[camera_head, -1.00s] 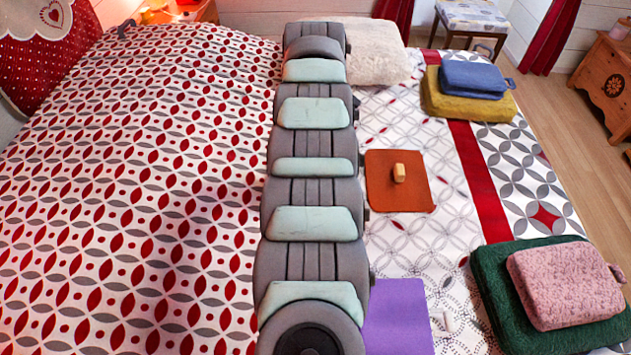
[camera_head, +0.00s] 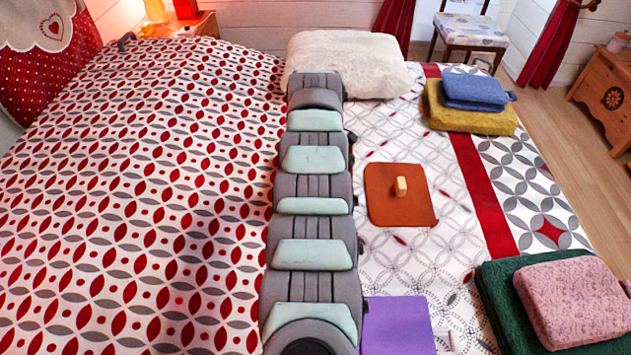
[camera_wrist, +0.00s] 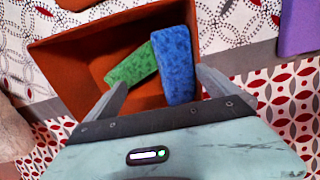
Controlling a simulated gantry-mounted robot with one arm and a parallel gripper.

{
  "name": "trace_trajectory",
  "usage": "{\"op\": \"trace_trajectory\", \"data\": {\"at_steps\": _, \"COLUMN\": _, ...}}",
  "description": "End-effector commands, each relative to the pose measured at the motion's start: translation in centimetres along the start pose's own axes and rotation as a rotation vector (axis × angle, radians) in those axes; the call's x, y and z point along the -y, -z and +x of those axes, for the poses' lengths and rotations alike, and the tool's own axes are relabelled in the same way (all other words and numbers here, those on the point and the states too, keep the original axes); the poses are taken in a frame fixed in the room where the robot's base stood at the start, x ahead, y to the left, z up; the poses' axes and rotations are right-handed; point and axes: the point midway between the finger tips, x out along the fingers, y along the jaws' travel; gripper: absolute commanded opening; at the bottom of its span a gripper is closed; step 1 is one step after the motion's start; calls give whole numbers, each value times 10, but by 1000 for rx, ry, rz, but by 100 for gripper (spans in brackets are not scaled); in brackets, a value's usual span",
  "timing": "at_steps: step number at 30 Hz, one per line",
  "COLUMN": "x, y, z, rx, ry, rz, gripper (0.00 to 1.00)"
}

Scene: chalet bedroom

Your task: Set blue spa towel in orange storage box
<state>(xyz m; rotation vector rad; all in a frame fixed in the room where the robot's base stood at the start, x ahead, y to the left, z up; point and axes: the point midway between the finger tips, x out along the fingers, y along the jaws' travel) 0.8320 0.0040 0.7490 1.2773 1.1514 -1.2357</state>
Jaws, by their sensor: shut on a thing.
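The orange storage box (camera_wrist: 87,59) is open in the wrist view, with its inside facing me. A blue spa towel (camera_wrist: 176,66), folded long and narrow, is between the fingers of my gripper (camera_wrist: 161,86), over the box's opening. My gripper is shut on it. A green folded cloth (camera_wrist: 131,66) lies in the box, just left of the blue towel. I cannot tell whether the blue towel touches the box floor. My arm hides the gripper, the box and this towel in the head view.
An orange-brown flat panel (camera_head: 388,212) with a small tan block (camera_head: 401,187) lies on the bed. A purple flat item (camera_head: 398,325), pink (camera_head: 575,300) and dark green (camera_head: 497,290) folded textiles, and a blue-on-yellow stack (camera_head: 472,92) lie right. A fluffy pillow (camera_head: 350,62) is at the back.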

Motion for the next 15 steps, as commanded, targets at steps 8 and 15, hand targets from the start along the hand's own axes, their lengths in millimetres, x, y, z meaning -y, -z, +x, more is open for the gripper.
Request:
{"op": "trace_trajectory", "data": {"at_steps": 8, "x": 15, "y": 1, "z": 42, "rx": 3, "ry": 40, "rz": -2, "gripper": 78}}
{"op": "trace_trajectory", "data": {"at_steps": 15, "x": 14, "y": 0, "z": 10, "rx": 3, "ry": 42, "rz": -2, "gripper": 78}}
